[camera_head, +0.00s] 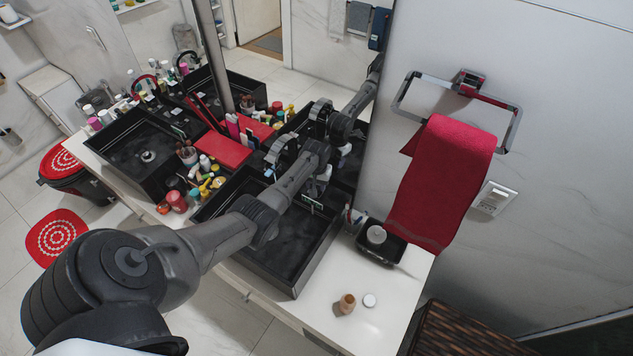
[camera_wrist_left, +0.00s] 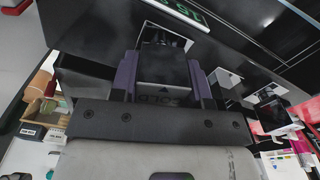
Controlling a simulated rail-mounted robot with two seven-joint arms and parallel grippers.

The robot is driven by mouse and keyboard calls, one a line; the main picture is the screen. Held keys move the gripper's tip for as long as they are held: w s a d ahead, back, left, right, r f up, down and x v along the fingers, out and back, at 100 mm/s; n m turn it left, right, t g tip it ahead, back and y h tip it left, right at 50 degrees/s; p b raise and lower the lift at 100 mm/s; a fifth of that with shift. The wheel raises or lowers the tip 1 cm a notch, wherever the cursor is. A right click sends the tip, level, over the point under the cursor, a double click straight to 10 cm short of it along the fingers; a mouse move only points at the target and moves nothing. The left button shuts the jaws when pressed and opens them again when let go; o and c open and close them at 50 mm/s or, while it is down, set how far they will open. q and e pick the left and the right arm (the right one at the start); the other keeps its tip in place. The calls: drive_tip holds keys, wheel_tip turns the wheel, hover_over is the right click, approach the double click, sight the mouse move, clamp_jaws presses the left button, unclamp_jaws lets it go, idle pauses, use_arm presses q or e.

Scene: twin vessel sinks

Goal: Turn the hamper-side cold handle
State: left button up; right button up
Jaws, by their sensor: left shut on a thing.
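In the wrist view a dark block-shaped handle (camera_wrist_left: 165,68) with lettering that appears to read COLD upside down sits between my left gripper's (camera_wrist_left: 160,82) two purple-edged fingers. The fingers are shut on its sides. In the head view my left arm reaches across the right-hand black vessel sink (camera_head: 290,245), and the left gripper (camera_head: 322,178) is at the back of that basin. The arm and wrist hide most of the faucet there, and I cannot tell how far the handle is turned. My right gripper is not in view.
A woven brown hamper (camera_head: 460,330) stands at lower right. A red towel (camera_head: 440,180) hangs at right above a black tray (camera_head: 381,246). Bottles and a red box (camera_head: 221,150) crowd between the basins. A small wooden item (camera_head: 347,303) lies on the white counter.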

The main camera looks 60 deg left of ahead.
use_arm(q)
drive_tip(key=o, duration=0.9)
wheel_tip(320, 180, up, 14)
drive_tip(key=shift+f+p, duration=0.1)
drive_tip(key=shift+p, duration=0.5)
idle(0.4)
